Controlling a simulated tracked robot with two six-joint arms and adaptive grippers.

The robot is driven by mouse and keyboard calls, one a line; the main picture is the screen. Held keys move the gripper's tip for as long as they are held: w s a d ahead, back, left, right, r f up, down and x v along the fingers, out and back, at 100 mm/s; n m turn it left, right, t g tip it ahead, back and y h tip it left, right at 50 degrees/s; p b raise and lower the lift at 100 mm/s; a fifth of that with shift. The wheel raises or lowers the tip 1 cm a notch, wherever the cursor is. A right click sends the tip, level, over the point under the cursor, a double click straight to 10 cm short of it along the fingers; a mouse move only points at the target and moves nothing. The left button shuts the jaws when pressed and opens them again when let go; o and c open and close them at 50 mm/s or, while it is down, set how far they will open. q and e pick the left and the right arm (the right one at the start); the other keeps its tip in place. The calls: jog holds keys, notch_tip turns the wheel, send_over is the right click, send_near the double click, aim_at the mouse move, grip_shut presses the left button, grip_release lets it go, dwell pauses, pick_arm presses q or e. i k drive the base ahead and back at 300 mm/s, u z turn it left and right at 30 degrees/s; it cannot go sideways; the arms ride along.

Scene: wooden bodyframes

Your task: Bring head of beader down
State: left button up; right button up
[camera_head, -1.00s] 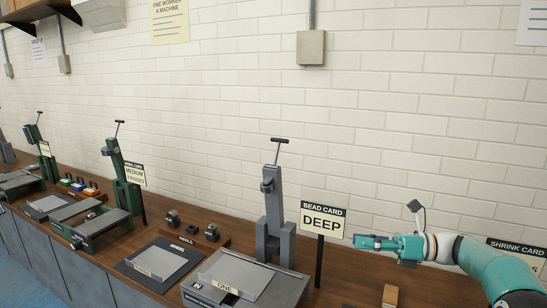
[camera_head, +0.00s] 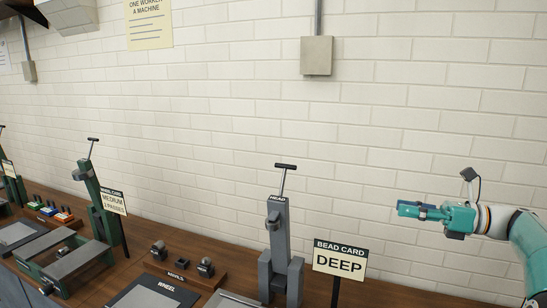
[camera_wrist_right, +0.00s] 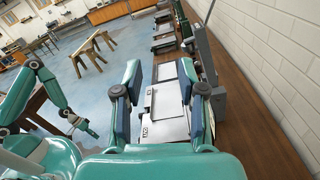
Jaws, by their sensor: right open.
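The beader (camera_head: 278,235) is a grey upright machine in the middle of the head view. Its head, labelled HEAD, carries a rod with a dark T-shaped handle (camera_head: 285,166) on top, standing up. My right gripper (camera_head: 403,208) is to the right of the beader, lower in the picture than the handle and apart from it. In the right wrist view its two fingers stand wide apart with nothing held between them. The beader's bed, partly cut off, shows low in the head view. A teal arm, my left, shows in the wrist view, its gripper (camera_wrist_right: 86,127) too small to read.
A BEAD CARD sign reading DEEP (camera_head: 339,260) stands on a post just right of the beader. A green machine (camera_head: 95,205) and a small wooden rack (camera_head: 185,268) are to the left. A brick wall (camera_head: 400,110) runs behind the bench, with a grey box on it.

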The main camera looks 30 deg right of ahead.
aim_at(277, 206)
jog(key=i, duration=0.85)
jog(key=u, duration=0.05)
